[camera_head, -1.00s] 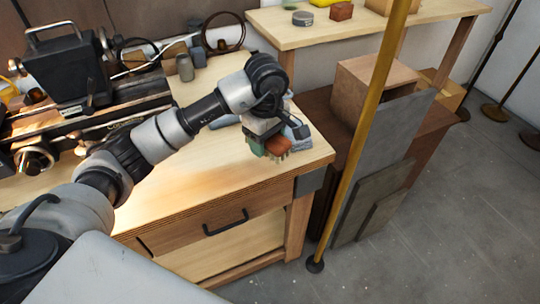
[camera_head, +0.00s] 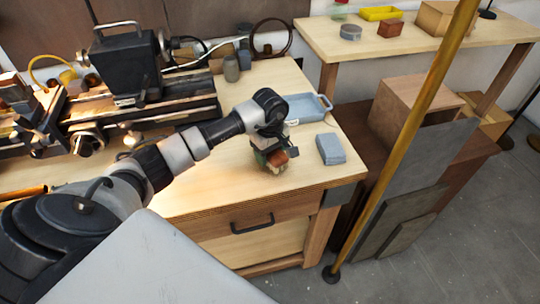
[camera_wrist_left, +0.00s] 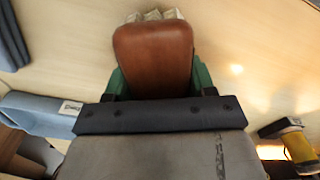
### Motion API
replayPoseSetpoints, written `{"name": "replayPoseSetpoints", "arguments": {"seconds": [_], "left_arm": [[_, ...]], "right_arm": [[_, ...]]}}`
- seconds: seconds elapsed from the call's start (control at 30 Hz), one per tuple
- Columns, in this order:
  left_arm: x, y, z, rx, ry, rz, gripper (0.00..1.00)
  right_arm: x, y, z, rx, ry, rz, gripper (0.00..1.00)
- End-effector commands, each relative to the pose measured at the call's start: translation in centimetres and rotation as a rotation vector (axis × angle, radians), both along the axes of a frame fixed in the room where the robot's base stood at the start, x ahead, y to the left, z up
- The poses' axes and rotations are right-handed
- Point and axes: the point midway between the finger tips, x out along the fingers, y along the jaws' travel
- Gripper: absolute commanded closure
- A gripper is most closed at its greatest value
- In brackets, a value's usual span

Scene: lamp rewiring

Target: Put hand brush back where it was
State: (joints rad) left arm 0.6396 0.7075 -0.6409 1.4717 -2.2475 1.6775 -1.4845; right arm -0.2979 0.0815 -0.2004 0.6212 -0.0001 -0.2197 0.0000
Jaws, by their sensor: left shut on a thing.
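My left gripper (camera_head: 266,160) is shut on the hand brush (camera_head: 279,157), above the workbench top (camera_head: 215,185) near its front right part. In the left wrist view, the hand brush's reddish-brown wooden body (camera_wrist_left: 153,55) sits between the green fingers, with pale bristles showing at its far end. The wrist hides the rest of the brush. In the head view I cannot tell whether the brush touches the bench. My right gripper is not in view.
A blue-grey block (camera_head: 331,149) lies right of the gripper. A blue tray (camera_head: 305,108) lies behind it. A grey cup (camera_head: 231,68) and a lathe (camera_head: 130,75) stand further left. The bench top left of the gripper is clear. A yellow pole (camera_head: 405,130) stands right of the bench.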

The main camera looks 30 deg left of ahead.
Motion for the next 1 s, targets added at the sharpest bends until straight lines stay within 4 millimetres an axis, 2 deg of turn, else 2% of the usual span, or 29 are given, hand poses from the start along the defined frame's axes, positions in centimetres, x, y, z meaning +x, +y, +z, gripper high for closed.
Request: {"name": "replayPoseSetpoints", "arguments": {"seconds": [0.17, 0.5, 0.53, 0.7, 1.0], "left_arm": [[0.0, -0.1, -2.0, -0.001, -0.001, 0.001, 0.67], [0.1, 0.0, -2.5, 0.000, -0.002, 0.000, 0.67], [0.0, 0.0, -2.5, 0.000, -0.002, 0.000, 0.43], [0.0, 0.0, -2.4, 0.000, -0.001, 0.000, 0.19], [0.0, -0.1, -2.1, 0.000, -0.001, 0.000, 0.19]], "right_arm": [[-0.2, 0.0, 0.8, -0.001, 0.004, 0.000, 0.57], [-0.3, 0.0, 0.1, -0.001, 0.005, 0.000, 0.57], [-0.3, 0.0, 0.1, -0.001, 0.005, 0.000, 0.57], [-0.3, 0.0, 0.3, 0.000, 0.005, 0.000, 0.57], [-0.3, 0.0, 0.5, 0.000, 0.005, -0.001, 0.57]]}}
